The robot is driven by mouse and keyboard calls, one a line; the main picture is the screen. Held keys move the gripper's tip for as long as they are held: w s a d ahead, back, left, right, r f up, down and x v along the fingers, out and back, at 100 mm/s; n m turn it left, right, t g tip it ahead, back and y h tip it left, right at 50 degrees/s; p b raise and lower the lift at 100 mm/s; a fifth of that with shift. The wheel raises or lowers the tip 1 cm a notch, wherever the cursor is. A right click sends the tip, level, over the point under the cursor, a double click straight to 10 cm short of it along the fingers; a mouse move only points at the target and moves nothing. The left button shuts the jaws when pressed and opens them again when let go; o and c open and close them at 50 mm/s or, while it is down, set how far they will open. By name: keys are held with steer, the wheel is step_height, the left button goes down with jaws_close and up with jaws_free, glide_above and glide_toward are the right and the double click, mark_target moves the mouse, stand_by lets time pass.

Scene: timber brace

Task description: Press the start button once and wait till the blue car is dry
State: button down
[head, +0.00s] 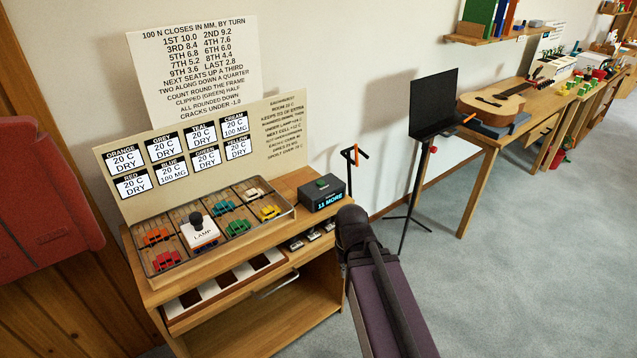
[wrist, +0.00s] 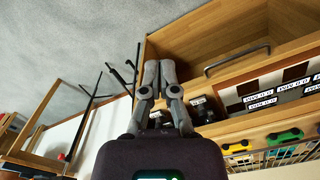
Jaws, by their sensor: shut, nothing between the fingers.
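In the head view the start button (head: 321,183) is a green patch on top of a small black box (head: 325,198), whose lit display seems to read "11 MORE". A white block marked LAMP (head: 203,234) with a black knob stands on the car rack (head: 186,262). The BLUE label (head: 171,172) reads 20 C, 100 MG. My gripper (wrist: 159,66) is shut and empty in the wrist view, in front of the cabinet. In the head view its fingers cannot be made out.
Orange (head: 156,236), red (head: 166,261), teal (head: 224,207), green (head: 238,228), cream (head: 253,194) and yellow (head: 269,212) cars sit in the rack. A black music stand (head: 432,104) is to the right; carpet there is open.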

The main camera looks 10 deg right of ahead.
steer(key=w+a+r+t+y+p, duration=0.1)
steer(key=w+r+t+y+p, duration=0.15)
steer(key=w, duration=0.75)
steer(key=w+a+r+t+y+p, duration=0.15)
steer(key=w+r, duration=0.25)
steer(key=w, duration=0.6)
step_height(320, 180, up, 7)
steer(key=m+t+y+p, duration=0.1)
steer(key=m+t+p, duration=0.1)
steer(key=t+p, duration=0.2)
glide_above(321, 183)
steer(key=shift+r, duration=0.15)
steer(key=shift+f, duration=0.2)
step_height(321, 183, down, 8)
steer(key=b, duration=0.8)
steer(key=shift+f+b, duration=0.2)
steer(key=shift+b, duration=0.15)
steer(key=shift+f, duration=0.2)
steer(key=shift+f+b, duration=0.3)
steer(key=shift+b, duration=0.15)
